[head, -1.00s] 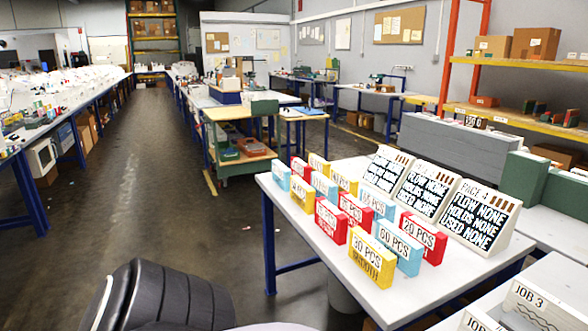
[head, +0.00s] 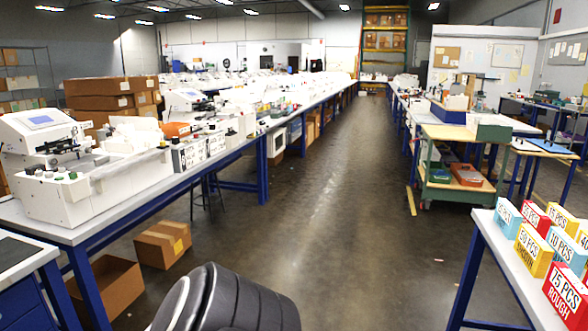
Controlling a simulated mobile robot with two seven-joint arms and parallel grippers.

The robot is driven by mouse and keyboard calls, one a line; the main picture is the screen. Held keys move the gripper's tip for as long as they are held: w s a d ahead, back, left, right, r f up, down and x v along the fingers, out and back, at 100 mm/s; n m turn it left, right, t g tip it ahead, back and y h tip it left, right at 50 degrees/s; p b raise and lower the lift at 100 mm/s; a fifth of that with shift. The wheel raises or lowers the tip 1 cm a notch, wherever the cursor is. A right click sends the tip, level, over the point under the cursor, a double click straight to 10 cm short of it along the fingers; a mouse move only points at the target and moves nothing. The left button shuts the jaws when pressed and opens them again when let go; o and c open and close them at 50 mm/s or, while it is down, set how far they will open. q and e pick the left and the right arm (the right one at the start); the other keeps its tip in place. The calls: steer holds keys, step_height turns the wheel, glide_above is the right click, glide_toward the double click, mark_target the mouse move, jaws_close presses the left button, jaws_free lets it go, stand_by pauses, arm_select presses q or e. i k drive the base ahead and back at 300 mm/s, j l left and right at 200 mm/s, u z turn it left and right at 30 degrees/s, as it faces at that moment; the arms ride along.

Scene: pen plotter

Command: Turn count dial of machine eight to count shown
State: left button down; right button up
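A long row of white machines stands on the blue-legged bench at the left. The nearest white machine (head: 85,170) has a small screen and several coloured knobs on its front. Panels with dark dials (head: 190,154) show just beyond it. Their numbers and dial settings are too small to read, so I cannot tell which machine is eight. Neither of my grippers is in view.
A wide, clear floor aisle (head: 318,190) runs between the left bench (head: 100,228) and the right-hand tables. A green cart (head: 457,190) with a yellow top stands at the right. The white table (head: 505,262) is at the front right.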

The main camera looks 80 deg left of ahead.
mark_target(49, 175)
steer(key=u, duration=4)
steer(key=i+l+u, duration=0.35)
steer(key=i+l, duration=0.6)
steer(key=i, duration=0.2)
steer(key=i+l+u, duration=0.3)
steer(key=i+l, duration=0.75)
steer(key=l, duration=0.2)
